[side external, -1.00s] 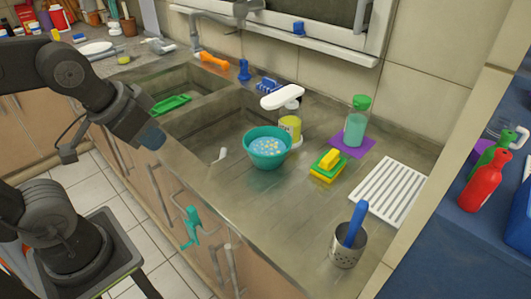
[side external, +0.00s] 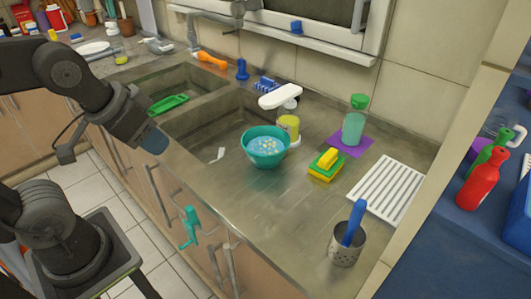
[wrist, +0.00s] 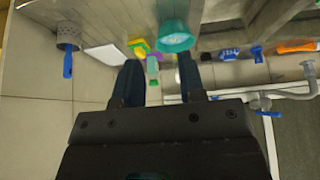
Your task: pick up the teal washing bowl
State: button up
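The teal washing bowl (side external: 251,150) stands upright on the counter beside the right sink basin, with water and small pale bits in it. In the wrist view the bowl (wrist: 174,44) is at the top, just right of centre. My gripper (side external: 154,142) is left of the bowl in the side view, in front of the counter's front edge and well apart from it. In the wrist view its two dark blue fingers (wrist: 160,78) are spread with nothing held between them.
A yellow-labelled bottle (side external: 290,124) stands right behind the bowl. Yellow and green sponges (side external: 326,166) lie to its right, with a green-capped bottle (side external: 353,125) beyond. A metal cup (side external: 344,252) and white rack (side external: 387,188) are farther right. Counter in front is clear.

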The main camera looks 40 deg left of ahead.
jog(key=n+g, duration=0.2)
jog(key=n, duration=1.4)
send_over(251, 156)
jog(key=s+a, duration=0.1)
jog(key=s, duration=0.2)
notch_tip(251, 156, down, 9)
jog(key=shift+h, duration=0.3)
jog(key=x, duration=0.8)
jog(key=shift+a+f, duration=0.1)
jog(key=shift+a, duration=0.05)
jog(key=shift+a+x, duration=0.15)
jog(key=shift+x, duration=1.25)
jog(key=shift+a+x, duration=0.15)
jog(key=shift+x, duration=1.25)
jog(key=shift+s, duration=0.15)
grip_shut()
